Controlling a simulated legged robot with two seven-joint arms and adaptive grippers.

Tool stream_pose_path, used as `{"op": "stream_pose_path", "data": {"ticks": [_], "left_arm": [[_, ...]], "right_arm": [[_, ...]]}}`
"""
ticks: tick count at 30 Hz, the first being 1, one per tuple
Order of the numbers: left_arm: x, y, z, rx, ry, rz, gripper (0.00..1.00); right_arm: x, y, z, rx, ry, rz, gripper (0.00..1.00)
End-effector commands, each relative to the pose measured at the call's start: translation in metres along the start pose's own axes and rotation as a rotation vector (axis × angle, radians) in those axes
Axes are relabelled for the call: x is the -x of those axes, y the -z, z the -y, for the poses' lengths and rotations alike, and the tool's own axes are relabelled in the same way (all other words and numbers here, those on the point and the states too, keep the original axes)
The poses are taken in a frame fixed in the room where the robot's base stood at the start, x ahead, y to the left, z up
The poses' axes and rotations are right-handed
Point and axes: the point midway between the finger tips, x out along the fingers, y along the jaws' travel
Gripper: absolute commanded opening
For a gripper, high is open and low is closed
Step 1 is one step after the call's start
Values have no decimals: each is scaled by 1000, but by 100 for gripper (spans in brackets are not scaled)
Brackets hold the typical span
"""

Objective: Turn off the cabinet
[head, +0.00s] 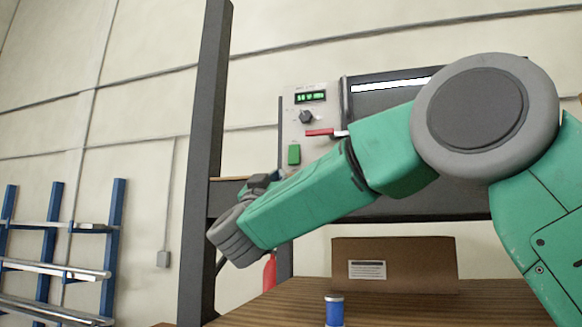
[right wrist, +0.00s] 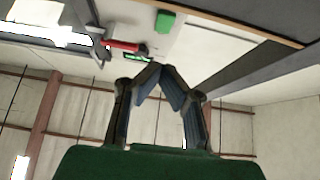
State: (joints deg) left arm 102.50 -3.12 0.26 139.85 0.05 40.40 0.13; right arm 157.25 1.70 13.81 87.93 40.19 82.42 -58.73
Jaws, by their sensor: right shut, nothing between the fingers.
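The cabinet's pale control panel (head: 292,125) stands behind my right arm in the head view. It carries a lit green display (head: 312,97), a black knob (head: 307,116), a red-handled lever (head: 320,132) and a green button (head: 294,154). The lever lies roughly level. In the right wrist view, the green button (right wrist: 164,22) and red lever (right wrist: 124,46) show beyond the fingers. My right gripper (right wrist: 157,74) is shut and empty, its tips appearing apart from both controls. In the head view my forearm largely hides it. My left gripper is out of view.
A dark upright post (head: 205,150) stands left of the panel. A blue rack (head: 50,240) is at far left. A red object (head: 269,273) shows below my forearm.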

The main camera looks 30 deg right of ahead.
Motion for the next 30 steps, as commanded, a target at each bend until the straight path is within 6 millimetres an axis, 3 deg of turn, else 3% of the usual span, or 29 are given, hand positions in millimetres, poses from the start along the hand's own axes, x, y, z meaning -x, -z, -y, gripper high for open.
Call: {"op": "stream_pose_path", "data": {"ticks": [8, 22, 30], "left_arm": [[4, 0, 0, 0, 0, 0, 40], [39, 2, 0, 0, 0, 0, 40], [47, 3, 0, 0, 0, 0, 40]], "right_arm": [[-10, 4, 1, -1, 1, -3, 0], [-105, 3, 0, 0, 1, -1, 0], [-124, -22, 1, -1, 3, -1, 0]]}}
